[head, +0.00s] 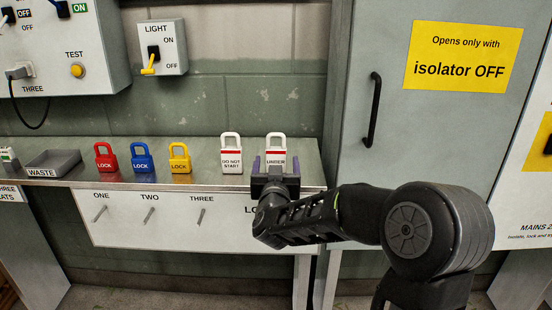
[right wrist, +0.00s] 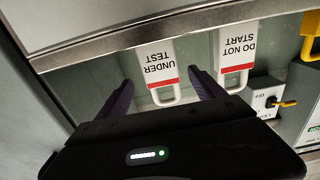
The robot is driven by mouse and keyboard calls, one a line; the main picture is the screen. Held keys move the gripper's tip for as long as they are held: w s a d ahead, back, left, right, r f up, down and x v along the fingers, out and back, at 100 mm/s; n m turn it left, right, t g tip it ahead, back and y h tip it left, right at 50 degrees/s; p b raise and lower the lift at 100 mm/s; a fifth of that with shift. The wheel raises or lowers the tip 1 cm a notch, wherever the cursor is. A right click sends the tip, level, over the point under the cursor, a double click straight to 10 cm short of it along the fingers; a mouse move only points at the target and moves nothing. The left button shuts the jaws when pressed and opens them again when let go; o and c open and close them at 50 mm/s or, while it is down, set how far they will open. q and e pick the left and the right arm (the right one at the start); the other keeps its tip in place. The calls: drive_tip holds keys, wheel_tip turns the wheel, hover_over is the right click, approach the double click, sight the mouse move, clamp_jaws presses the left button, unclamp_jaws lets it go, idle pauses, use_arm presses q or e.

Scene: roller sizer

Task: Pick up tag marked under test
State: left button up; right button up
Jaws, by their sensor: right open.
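The white tag marked UNDER TEST (head: 276,143), with a red band and a loop at its top, stands on the shelf. My right gripper (head: 276,166) is in front of it and hides its lower part. In the right wrist view the UNDER TEST tag (right wrist: 158,66) appears upside down between the two dark fingers of my right gripper (right wrist: 161,78). The fingers are apart, with a gap visible on each side of the tag. I cannot tell how deep the tag sits between them. My left gripper is not in view.
A similar DO NOT START tag (head: 231,156) stands close on the left. Yellow (head: 180,159), blue (head: 142,159) and red (head: 105,158) locks and a WASTE tray (head: 52,163) are farther left on the shelf (head: 205,178). A cabinet door (head: 425,130) with a black handle is on the right.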

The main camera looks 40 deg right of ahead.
sight(276, 157)
drive_tip(key=x, duration=0.5)
drive_tip(key=shift+w, duration=0.15)
idle(0.5)
drive_tip(key=c, duration=1.7)
wheel_tip(276, 157, up, 10)
drive_tip(key=shift+r+p, duration=0.1)
drive_tip(key=shift+p, duration=1.1)
